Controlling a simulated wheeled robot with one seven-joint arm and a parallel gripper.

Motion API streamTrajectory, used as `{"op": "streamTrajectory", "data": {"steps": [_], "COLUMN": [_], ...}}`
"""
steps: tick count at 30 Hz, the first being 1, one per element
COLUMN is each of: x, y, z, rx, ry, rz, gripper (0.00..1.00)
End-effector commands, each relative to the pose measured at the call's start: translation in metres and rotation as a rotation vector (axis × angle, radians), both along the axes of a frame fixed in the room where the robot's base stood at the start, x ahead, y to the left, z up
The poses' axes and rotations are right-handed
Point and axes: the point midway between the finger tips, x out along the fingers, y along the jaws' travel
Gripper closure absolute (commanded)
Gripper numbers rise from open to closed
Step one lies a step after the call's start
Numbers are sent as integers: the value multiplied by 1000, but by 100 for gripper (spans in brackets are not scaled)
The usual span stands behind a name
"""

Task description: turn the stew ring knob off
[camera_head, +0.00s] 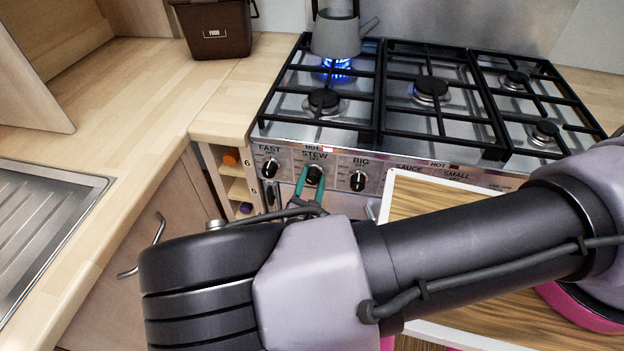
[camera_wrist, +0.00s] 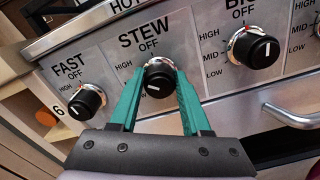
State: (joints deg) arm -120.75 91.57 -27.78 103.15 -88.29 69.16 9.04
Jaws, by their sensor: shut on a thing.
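The stew knob (camera_head: 314,171) is a dark round knob on the cooker's front panel, between the fast and big knobs. It also shows in the wrist view (camera_wrist: 159,80), under the "STEW OFF" label. My gripper (camera_wrist: 160,74) has its green fingers on both sides of this knob and is shut on it. In the head view my gripper (camera_head: 313,180) reaches the panel from below. A short white mark shows low on the knob's face; its exact setting is hard to read. A blue flame (camera_head: 336,66) burns under the grey kettle (camera_head: 337,34) on the back left ring.
The fast knob (camera_wrist: 86,102) is close on the left and the big knob (camera_wrist: 255,48) on the right. A metal oven handle (camera_wrist: 292,116) is at lower right in the wrist view. A brown food bin (camera_head: 216,28) stands on the worktop.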

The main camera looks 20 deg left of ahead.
Motion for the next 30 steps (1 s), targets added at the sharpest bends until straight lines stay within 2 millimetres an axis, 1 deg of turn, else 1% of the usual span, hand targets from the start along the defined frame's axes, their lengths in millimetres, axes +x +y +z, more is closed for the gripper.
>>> {"op": "streamTrajectory", "data": {"steps": [21, 30], "x": [-1, -1], "y": [-2, -2], "z": [-2, -3], "rx": [639, 825], "ry": [72, 93], "rz": [0, -1], "gripper": [100, 100]}}
